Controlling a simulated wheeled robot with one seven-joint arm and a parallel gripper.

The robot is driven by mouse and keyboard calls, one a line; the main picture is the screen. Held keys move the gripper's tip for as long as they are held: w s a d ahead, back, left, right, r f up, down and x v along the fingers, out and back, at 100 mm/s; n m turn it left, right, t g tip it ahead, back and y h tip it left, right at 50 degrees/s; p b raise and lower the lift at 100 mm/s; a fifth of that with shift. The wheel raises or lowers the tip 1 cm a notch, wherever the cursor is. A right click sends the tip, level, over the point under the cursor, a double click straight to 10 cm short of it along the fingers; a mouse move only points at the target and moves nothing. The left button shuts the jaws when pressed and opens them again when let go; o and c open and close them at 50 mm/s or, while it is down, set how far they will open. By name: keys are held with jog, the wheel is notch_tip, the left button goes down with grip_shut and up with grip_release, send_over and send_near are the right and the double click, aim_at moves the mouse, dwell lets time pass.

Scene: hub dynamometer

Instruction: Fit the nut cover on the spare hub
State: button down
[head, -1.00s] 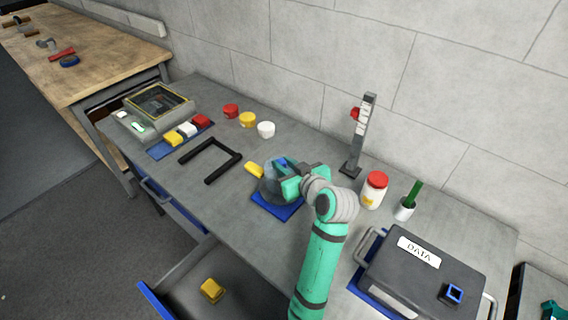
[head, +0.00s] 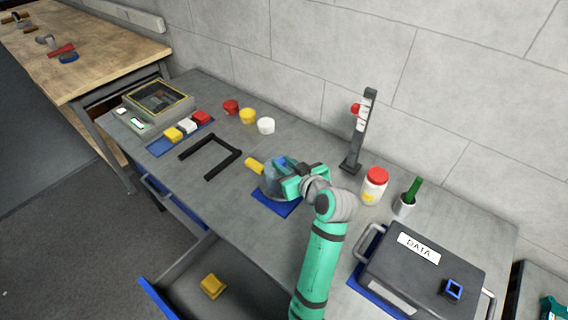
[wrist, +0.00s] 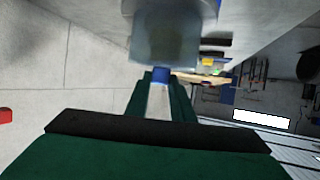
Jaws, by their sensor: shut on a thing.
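The likely spare hub (head: 270,188) is a grey rounded body on a blue mat (head: 278,207) at the middle of the bench. A yellow piece (head: 254,165) sticks out at its left. My gripper (head: 289,182) is at the right side of this body, partly hiding it. In the wrist view my gripper (wrist: 160,84) is shut on a small blue piece (wrist: 160,75), probably the nut cover. The grey body (wrist: 165,40) is just beyond the fingertips. I cannot tell whether the blue piece touches it or is seated. Some blue also shows on top in the head view.
A gauge stand (head: 361,130), a red-lidded jar (head: 374,187) and a cup with a green handle (head: 407,198) stand right of my arm. A DATA case (head: 420,275) is at front right. A black frame (head: 210,157) lies left. An open drawer (head: 180,295) juts out in front.

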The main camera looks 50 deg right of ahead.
jog(key=c, duration=1.8)
grip_release()
jog(key=shift+v, duration=5.5)
